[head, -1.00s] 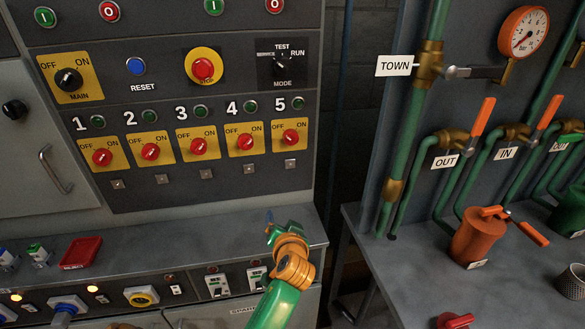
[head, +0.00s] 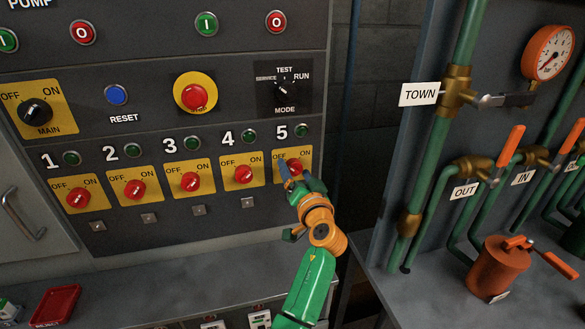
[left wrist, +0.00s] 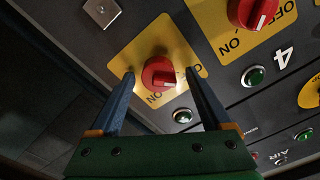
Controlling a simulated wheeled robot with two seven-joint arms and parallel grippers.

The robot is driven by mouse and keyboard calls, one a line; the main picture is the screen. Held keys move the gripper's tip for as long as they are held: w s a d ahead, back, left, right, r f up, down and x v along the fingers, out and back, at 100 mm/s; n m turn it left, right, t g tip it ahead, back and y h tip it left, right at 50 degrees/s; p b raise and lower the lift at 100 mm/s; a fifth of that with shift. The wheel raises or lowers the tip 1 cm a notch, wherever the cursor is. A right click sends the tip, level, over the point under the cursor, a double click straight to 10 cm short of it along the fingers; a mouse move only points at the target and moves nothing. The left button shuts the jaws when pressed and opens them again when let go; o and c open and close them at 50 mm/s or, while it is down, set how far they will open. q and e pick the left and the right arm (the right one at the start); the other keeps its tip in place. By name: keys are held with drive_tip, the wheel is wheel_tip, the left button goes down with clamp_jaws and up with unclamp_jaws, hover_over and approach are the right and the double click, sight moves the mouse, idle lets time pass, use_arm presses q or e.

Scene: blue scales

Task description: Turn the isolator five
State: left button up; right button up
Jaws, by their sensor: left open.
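Isolator five (head: 295,166) is a red rotary knob on a yellow OFF/ON plate, under the number 5 and a green lamp. It also shows in the left wrist view (left wrist: 158,72). My left gripper (head: 289,176) is open in front of it and partly covers its plate in the head view. In the left wrist view the two blue fingers (left wrist: 159,88) appear on either side of the knob, with visible space between each finger and it. I cannot tell how far the tips are from the panel. My right gripper is not in view.
Isolator four (head: 243,174) is close on the left, with more red knobs beyond it. The mode switch (head: 283,87) is above. A grey ledge (head: 150,285) juts out below the panel. Green pipes with orange valve levers (head: 511,146) stand to the right.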

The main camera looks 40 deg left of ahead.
use_arm(q)
drive_tip(key=shift+d, duration=0.1)
drive_tip(key=shift+w+f, duration=0.1)
drive_tip(key=c, duration=0.3)
clamp_jaws()
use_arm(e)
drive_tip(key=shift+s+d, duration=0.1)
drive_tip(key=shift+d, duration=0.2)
